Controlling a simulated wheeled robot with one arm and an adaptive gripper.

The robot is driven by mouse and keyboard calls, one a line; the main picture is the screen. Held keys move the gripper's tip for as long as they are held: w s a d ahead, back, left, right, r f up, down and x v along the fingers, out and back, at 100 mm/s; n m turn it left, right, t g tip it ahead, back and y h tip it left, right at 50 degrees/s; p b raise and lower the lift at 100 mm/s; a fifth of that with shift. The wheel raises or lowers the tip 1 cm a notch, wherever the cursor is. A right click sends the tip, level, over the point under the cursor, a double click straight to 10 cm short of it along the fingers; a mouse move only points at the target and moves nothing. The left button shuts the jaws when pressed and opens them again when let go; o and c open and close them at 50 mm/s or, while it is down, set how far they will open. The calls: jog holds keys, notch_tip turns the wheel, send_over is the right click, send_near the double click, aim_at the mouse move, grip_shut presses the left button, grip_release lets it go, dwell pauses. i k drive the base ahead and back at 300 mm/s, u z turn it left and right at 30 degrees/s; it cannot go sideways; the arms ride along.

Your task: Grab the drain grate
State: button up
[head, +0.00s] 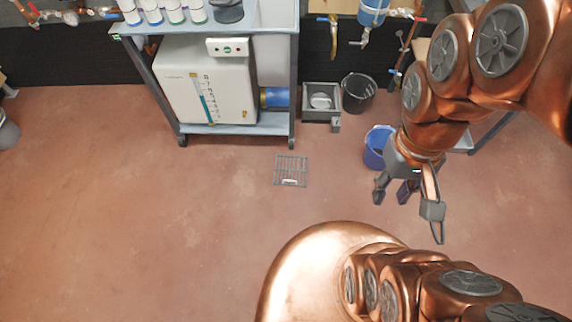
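The drain grate (291,167) is a small grey square with parallel bars, flat on the red-brown floor near the middle of the head view. A small pale mark or piece shows at its front edge. My gripper (408,208) hangs to the right of the grate and apart from it, pointing down. Its dark fingers are spread and nothing is between them. The grate is fully in sight.
A wheeled cart (215,129) with a white unit stands behind the grate. A grey box (321,103), a black bucket (358,92) and a blue bucket (377,147) stand behind and right. The floor to the left is clear.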

aim_at(292, 170)
jog(key=u, duration=0.25)
jog(key=i, duration=0.4)
jog(key=u, duration=0.2)
jog(key=k, duration=1.3)
jog(key=u, duration=0.7)
jog(key=i, duration=1.45)
jog(key=z, duration=0.45)
